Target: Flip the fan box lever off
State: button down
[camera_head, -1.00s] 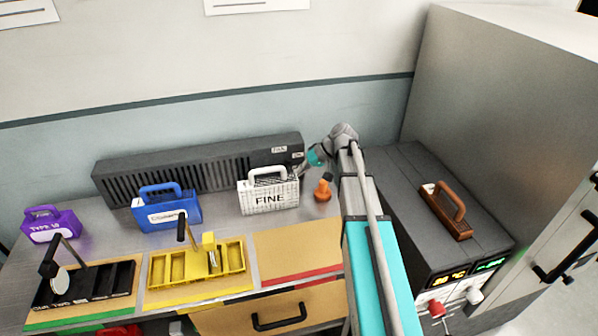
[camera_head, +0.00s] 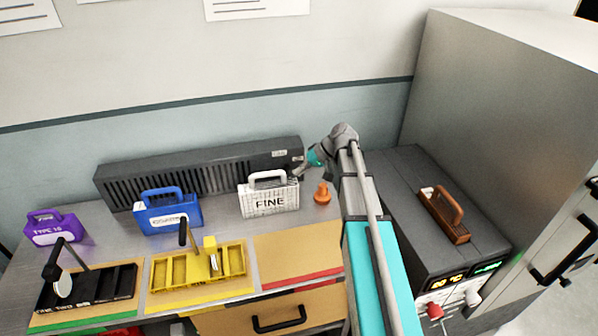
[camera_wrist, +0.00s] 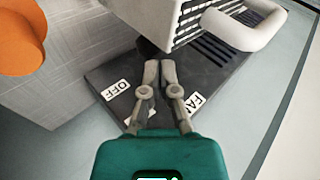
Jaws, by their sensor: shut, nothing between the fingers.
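The fan box is the long dark vented box (camera_head: 190,172) along the wall at the back of the bench. Its right end shows in the wrist view as a dark panel (camera_wrist: 118,75) with an OFF label (camera_wrist: 116,90) on the left and a partly hidden FAN label on the right. My gripper (camera_wrist: 160,64) is shut and empty over this panel, between the labels. In the head view my gripper (camera_head: 301,170) is small at the box's right end. A dark shape just beyond the fingertips may be the lever; its position cannot be told.
The white FINE box (camera_head: 268,200) with a raised handle stands close beside my gripper. An orange knobbed object (camera_head: 322,193) stands right of it. A blue case (camera_head: 168,214) is further left. A grey machine (camera_head: 400,190) with a brown-handled block lies right.

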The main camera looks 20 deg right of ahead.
jog(key=p+v, duration=0.9)
jog(key=v, duration=0.5)
jog(key=shift+p, duration=0.35)
jog(key=shift+w+f, duration=0.1)
jog(key=c, duration=0.9)
grip_release()
jog(key=shift+w+a, duration=0.1)
jog(key=o, duration=0.4)
jog(key=shift+w+a+g+h+p, duration=0.3)
jog(key=shift+a+p, duration=0.2)
jog(key=shift+a, duration=0.1)
jog(key=shift+o, duration=0.2)
jog(key=w+a+m+g+h+p, duration=0.1)
jog(key=w+a+h+p, duration=0.2)
jog(key=a, duration=0.5)
jog(key=h+p, duration=0.1)
jog(key=h, duration=0.1)
jog(key=shift+w+r+g+h+p, duration=0.2)
jog(key=shift+w+g+h+p, duration=0.1)
jog(key=shift+w+g+h, duration=0.1)
jog(key=shift+f, duration=0.15)
